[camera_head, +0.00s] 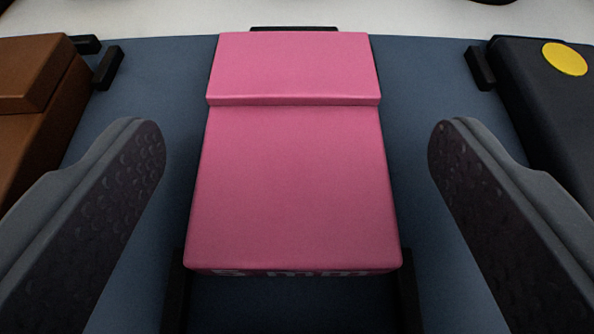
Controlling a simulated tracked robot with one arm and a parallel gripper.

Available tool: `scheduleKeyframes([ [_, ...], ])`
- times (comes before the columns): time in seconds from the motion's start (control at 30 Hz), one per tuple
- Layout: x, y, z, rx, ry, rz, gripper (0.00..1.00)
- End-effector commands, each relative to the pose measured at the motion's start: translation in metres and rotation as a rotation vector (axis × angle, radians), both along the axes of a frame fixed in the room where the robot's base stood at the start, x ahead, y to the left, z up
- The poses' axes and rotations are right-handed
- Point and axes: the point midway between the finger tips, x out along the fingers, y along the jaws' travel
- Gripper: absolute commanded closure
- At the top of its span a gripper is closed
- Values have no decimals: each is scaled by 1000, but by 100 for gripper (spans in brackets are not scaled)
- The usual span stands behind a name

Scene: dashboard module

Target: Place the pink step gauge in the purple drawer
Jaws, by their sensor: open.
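The pink step gauge (292,185) lies on a blue-grey surface in the middle of the view. It has a raised step across its far part, and partly cut-off white lettering shows on its near face. Small black holders stand at its near corners and behind its far edge. My gripper (296,150) is open, with one dark textured finger on each side of the pink step gauge. Clear gaps show between the fingers and the gauge's sides. The purple drawer is not in view.
A brown stepped block (35,110) sits at the left, beside black holders (107,67). A black block with a yellow disc (564,58) sits at the right, beside another black holder (480,68).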

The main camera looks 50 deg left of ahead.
Motion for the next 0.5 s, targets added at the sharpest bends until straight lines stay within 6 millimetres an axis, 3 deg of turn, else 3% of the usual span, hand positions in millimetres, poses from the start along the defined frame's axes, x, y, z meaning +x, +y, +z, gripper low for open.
scheduleKeyframes([
  [0.1,-10,-20,8,0,4,-3,24],
  [0.5,-49,-66,32,2,1,-3,24],
])
